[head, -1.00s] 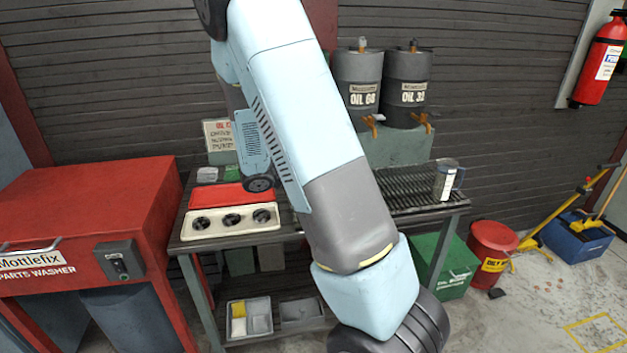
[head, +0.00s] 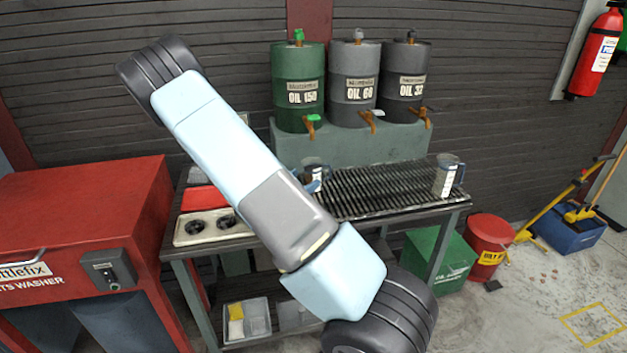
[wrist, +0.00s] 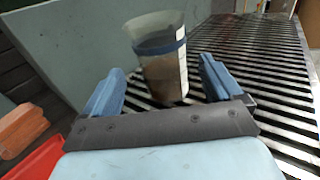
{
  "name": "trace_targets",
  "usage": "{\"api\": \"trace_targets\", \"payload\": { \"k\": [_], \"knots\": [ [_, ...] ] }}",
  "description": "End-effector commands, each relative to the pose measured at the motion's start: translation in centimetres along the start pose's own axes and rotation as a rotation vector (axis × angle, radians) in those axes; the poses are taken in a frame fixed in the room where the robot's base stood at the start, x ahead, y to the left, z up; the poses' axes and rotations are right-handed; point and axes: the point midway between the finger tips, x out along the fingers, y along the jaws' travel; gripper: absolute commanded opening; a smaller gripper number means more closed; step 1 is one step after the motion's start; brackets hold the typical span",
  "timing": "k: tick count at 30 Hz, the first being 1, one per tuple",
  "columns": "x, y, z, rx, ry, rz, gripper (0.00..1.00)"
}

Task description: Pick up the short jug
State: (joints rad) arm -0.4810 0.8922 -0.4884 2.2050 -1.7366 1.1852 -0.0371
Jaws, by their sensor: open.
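A clear jug with a blue band and dark contents (wrist: 162,62) stands at the left end of the slatted rack. In the wrist view it appears between the two blue fingers, with a gap on each side. My gripper (wrist: 158,82) is open and holds nothing. In the head view this jug (head: 318,168) is partly hidden behind my arm, and a blue finger of my gripper (head: 312,186) shows close by it. A second jug (head: 446,176) stands at the right end of the rack and looks taller.
The slatted rack (head: 385,188) is clear between the jugs. Oil drums (head: 351,88) with taps stand on a grey-green block (head: 350,146) behind it. A white tray (head: 200,227) with round dark parts lies left. A red parts washer (head: 80,215) stands further left.

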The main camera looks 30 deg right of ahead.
Motion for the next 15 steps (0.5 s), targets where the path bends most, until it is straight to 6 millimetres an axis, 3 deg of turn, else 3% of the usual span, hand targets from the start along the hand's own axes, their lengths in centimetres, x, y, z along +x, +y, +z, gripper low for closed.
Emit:
{"api": "trace_targets", "payload": {
  "k": [7,15],
  "knots": [
    [1.8,-0.1,-0.1,0.000,-0.001,-0.002,0.93],
    [5.3,-0.2,-0.2,0.000,0.000,-0.002,0.93]
  ]
}}
